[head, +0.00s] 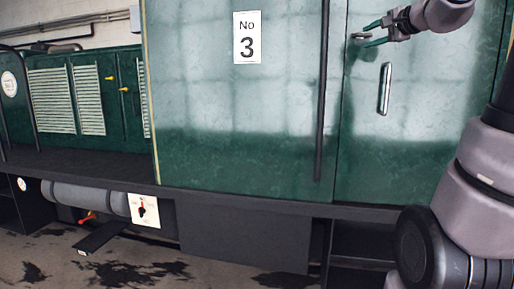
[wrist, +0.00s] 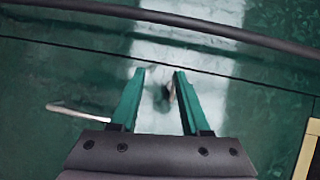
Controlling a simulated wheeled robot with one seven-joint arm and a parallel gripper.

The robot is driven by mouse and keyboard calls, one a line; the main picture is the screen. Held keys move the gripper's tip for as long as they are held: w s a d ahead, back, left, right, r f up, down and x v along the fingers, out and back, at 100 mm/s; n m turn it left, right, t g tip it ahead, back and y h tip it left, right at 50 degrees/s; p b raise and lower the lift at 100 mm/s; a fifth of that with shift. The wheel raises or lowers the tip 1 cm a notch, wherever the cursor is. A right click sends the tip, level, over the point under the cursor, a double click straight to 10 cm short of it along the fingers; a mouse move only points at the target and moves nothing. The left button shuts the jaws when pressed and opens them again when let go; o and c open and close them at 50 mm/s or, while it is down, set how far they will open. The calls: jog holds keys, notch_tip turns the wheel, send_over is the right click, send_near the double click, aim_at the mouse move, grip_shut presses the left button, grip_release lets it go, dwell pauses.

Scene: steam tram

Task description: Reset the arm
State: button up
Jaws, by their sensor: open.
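My gripper (head: 366,36) is in the upper right of the head view, in front of a green door (head: 420,110) on the tram's side. Its two green fingers are apart. In the wrist view the gripper (wrist: 160,74) points at the green surface. A small metal knob or latch (head: 360,36) shows by the fingertips, and a small blurred piece (wrist: 168,90) shows between the fingers in the wrist view. I cannot tell whether the fingers touch it.
A metal door handle (head: 384,88) is below the gripper. A dark vertical rail (head: 321,100) is to its left; a rail (wrist: 220,32) crosses the wrist view. A "No 3" plate (head: 247,37) is on the green side panel. A black running board (head: 250,203) runs below.

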jog(key=s+a+f+n+g+y, duration=0.2)
jog(key=s+a+f+n+g, duration=0.2)
jog(key=s+a+f, duration=0.45)
jog(key=s+a+f+n+g+h, duration=0.2)
jog(key=s+f+n, duration=0.1)
jog(key=s+f, duration=0.4)
jog(key=s+a+f+n+g+h, duration=0.2)
jog(key=s+a+f+n+g, duration=0.1)
jog(key=s+f, duration=0.3)
jog(key=shift+s+f, duration=0.4)
jog(key=shift+s, duration=0.65)
jog(key=shift+a, duration=0.15)
